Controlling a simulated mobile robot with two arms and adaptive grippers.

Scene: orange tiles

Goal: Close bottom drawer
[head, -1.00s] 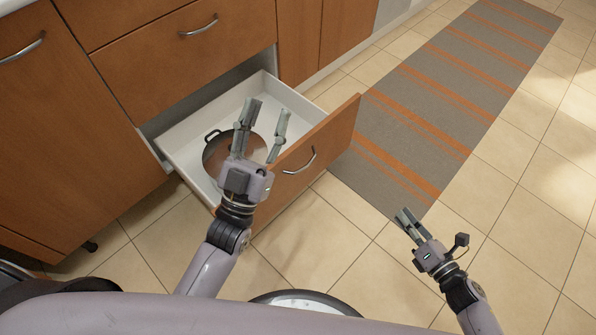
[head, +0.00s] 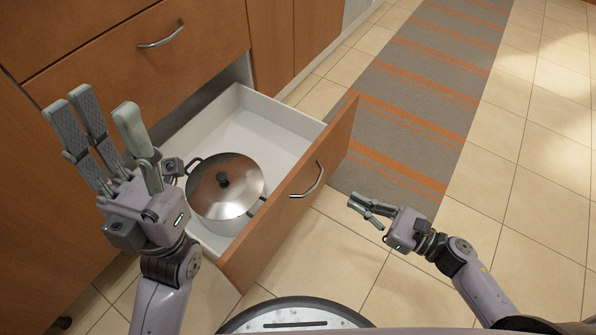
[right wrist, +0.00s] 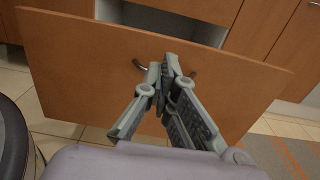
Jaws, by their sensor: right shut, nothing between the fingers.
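The bottom drawer is pulled out from the cabinet. Its wooden front (head: 275,230) carries a curved metal handle (head: 311,182), and its white inside (head: 265,130) shows. A lidded metal pot (head: 222,195) sits in the drawer. My left gripper (head: 105,130) is open and empty, raised at the left beside the drawer. My right gripper (head: 362,207) is shut and empty, in front of the drawer front and right of the handle. In the right wrist view the right fingertips (right wrist: 168,68) overlap the handle (right wrist: 140,66), partly hiding it; I cannot tell whether they touch.
The drawer above (head: 150,60) is closed, with its own handle. A grey and orange striped rug (head: 410,110) lies to the right of the drawer. The tiled floor (head: 520,170) at the right is clear.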

